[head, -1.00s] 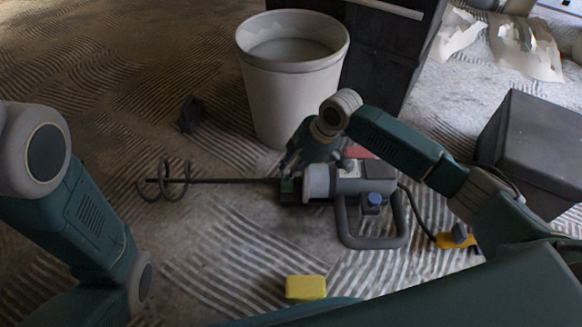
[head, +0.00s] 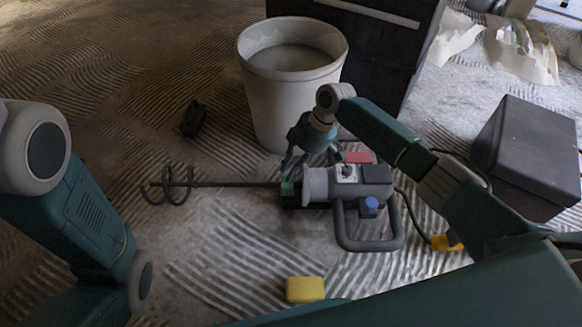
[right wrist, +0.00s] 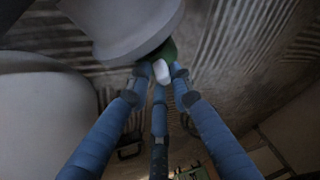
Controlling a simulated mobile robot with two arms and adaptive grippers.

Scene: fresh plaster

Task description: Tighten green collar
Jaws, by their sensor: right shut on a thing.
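The green collar (head: 287,188) sits where the mixer's grey neck meets its dark shaft. The mixer (head: 347,187) lies on the floor with its spiral paddle (head: 170,184) pointing left. My right gripper (head: 288,172) reaches down onto the collar from above and is shut on it. In the right wrist view, my blue fingers (right wrist: 160,72) converge at the green collar (right wrist: 160,50), which is partly hidden behind the fingertips and the grey neck. My left arm shows at the left of the head view, but its gripper does not.
A white bucket (head: 291,110) stands just behind the mixer. A yellow block (head: 305,289) lies in front. A dark box (head: 527,150) stands at the right, and a small black object (head: 193,118) lies at the left. The floor around the paddle is mostly clear.

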